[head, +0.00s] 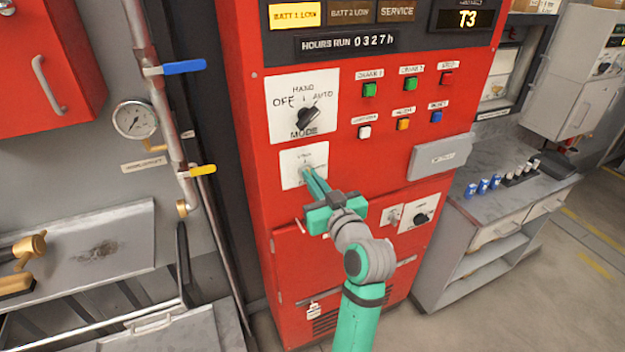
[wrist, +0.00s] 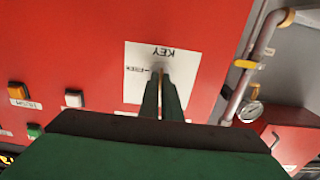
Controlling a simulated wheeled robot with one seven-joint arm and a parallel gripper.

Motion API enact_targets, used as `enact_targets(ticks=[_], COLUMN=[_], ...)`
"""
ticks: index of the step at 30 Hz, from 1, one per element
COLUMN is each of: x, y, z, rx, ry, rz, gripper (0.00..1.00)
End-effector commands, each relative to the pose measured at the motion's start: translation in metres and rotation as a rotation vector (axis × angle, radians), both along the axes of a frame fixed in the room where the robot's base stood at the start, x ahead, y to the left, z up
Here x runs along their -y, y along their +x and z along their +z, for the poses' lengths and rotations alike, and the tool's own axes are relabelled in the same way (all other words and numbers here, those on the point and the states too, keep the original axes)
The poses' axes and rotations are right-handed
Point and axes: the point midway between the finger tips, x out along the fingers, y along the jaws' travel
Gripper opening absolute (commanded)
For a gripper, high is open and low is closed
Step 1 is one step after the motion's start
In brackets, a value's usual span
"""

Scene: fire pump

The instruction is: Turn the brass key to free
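The white key plate (head: 291,178) is on the red cabinet front, below the mode switch. In the wrist view the plate (wrist: 185,62) reads "KEY" upside down, with a small mark to the left of the lock. My gripper (head: 308,174) reaches up to the lock on this plate. In the wrist view its two dark green fingers (wrist: 161,88) are close together over the lock. A thin brass-coloured sliver of the brass key (wrist: 160,84) shows between them. The fingers hide most of the key, and its turn angle cannot be read.
The black mode knob (head: 307,118) is just above the key plate. Several coloured buttons and a grey box (head: 440,156) are to its right. Pipes with blue and yellow levers and a gauge (head: 135,119) stand to the left. A grey bench (head: 510,195) is at right.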

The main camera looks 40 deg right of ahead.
Motion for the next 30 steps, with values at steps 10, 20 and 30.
enact_targets(ticks=[10, 20, 30], x=[-0.0004, 0.0012, 0.0017], y=[0.0003, -0.0005, -0.0005], z=[-0.0003, -0.0004, -0.0012], rx=[0.003, 0.044, 0.117], ry=[0.019, 0.188, 0.495], rz=[0.001, 0.0, 0.0], gripper=[0.0, 0.0, 0.0])
